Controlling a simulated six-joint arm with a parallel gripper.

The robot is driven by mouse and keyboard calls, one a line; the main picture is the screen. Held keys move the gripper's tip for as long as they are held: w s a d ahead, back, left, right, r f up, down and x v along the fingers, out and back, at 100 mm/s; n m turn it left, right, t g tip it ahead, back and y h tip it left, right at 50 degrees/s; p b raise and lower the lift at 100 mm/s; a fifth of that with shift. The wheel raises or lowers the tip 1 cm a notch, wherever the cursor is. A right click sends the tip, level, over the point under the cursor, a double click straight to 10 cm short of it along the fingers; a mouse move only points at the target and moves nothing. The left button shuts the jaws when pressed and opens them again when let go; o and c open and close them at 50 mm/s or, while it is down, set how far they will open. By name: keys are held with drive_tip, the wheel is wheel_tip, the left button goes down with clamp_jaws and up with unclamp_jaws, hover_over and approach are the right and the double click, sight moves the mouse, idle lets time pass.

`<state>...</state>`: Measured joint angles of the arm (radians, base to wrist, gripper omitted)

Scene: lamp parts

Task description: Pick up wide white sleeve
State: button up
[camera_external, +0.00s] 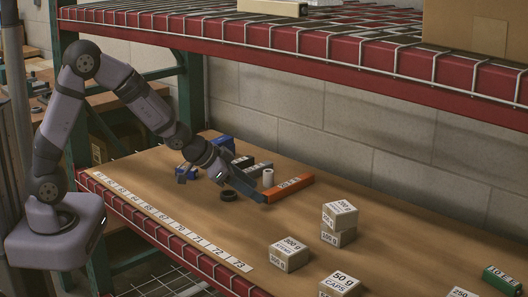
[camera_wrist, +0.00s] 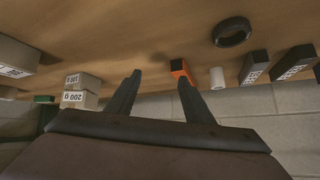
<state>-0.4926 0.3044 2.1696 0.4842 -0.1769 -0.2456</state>
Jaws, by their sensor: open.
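The wide white sleeve (camera_external: 268,178) is a short white cylinder standing upright on the shelf, just behind the near end of an orange block. It also shows in the wrist view (camera_wrist: 217,78), to the right of my right finger and clear of it. My gripper (camera_wrist: 160,76) is open, with nothing between its two dark fingers. In the external view my gripper (camera_external: 256,194) is in front of the sleeve and close to it. The exact gap is hard to tell.
The orange block (camera_external: 290,188) lies close beside the sleeve, partly behind my right finger in the wrist view. A black ring (camera_external: 228,195) and dark blocks (camera_external: 257,169) are nearby. White weight boxes (camera_external: 289,254) stand to the right. A wire shelf (camera_external: 330,45) hangs above.

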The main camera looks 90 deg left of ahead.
drive_tip(key=t, duration=0.2)
approach(268, 175)
drive_tip(key=w+d, duration=0.1)
drive_tip(key=w+f, duration=0.1)
drive_tip(key=w, duration=0.1)
drive_tip(key=w+d+f, duration=0.1)
drive_tip(key=shift+w+d, duration=0.15)
drive_tip(key=shift+d, duration=0.2)
drive_tip(key=a, duration=0.1)
drive_tip(key=s+a+t+h, duration=0.1)
drive_tip(key=a, duration=0.1)
drive_tip(key=s+a+f+t+p, duration=0.1)
drive_tip(key=a, duration=0.1)
drive_tip(key=shift+s+a+f+m+h, duration=0.1)
drive_tip(key=shift+s+a+m+h, duration=0.1)
drive_tip(key=shift+a+m+h, duration=0.15)
drive_tip(key=shift+s+f, duration=0.1)
drive_tip(key=shift+s, duration=0.2)
drive_tip(key=shift+r+x, duration=0.15)
drive_tip(key=shift+x, duration=1.7)
drive_tip(key=shift+r+x, duration=0.1)
drive_tip(key=shift+x, duration=1.75)
drive_tip(key=shift+w+a, duration=0.1)
drive_tip(key=shift+a, duration=0.05)
drive_tip(key=shift+t, duration=0.3)
drive_tip(key=c, duration=1.1)
